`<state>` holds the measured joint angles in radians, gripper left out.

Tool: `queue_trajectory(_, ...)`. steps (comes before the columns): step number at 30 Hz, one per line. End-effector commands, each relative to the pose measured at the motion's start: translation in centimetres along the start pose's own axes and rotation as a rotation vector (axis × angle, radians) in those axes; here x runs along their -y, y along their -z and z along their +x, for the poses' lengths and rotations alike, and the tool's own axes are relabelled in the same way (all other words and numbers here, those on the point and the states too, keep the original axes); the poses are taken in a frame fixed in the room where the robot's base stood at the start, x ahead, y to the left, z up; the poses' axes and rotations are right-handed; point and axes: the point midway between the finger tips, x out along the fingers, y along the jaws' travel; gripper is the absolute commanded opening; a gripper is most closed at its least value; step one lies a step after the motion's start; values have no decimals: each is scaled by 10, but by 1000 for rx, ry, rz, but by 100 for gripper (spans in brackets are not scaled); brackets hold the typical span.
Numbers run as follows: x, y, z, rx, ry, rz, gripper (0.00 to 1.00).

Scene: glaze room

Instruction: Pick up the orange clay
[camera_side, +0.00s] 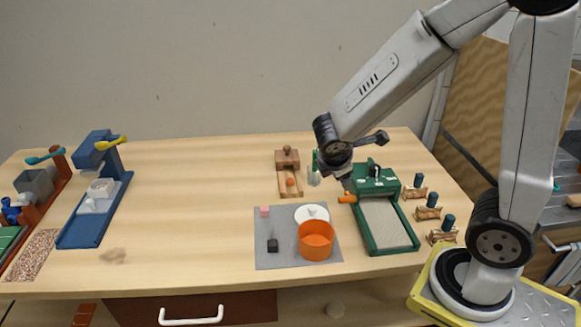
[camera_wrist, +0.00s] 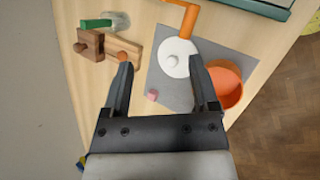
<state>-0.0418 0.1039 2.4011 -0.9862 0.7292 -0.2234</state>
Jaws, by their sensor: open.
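The orange clay (camera_side: 290,182) is a small lump on the low board of a wooden press (camera_side: 288,160) at the back middle of the table. In the wrist view the orange clay (camera_wrist: 122,56) shows just beyond the left fingertip, partly hidden by it. The wooden press (camera_wrist: 89,45) is to its left there. My gripper (camera_wrist: 162,68) is open with nothing between its fingers, above the grey mat area. In the side view my gripper (camera_side: 345,180) hangs to the right of the press, apart from the clay; its fingers are hard to make out.
A grey mat (camera_side: 266,232) holds an orange pot (camera_side: 316,242), a white lid (camera_side: 312,212), a pink cube (camera_side: 265,211) and a black-ended tool (camera_side: 272,245). A green slab roller (camera_side: 372,240) with an orange handle stands right. A green-topped bottle (camera_side: 314,172) stands beside the press. The table's left middle is clear.

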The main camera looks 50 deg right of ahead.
Motion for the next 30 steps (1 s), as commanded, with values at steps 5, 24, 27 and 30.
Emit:
queue_trajectory(5,-23,1,8,80,-112,-240,76)
queue_trajectory(24,-106,52,12,356,-562,-1040,76)
queue_trajectory(27,-105,64,21,378,-597,-1105,76)
queue_trajectory(30,-95,72,40,376,-595,-1101,76)
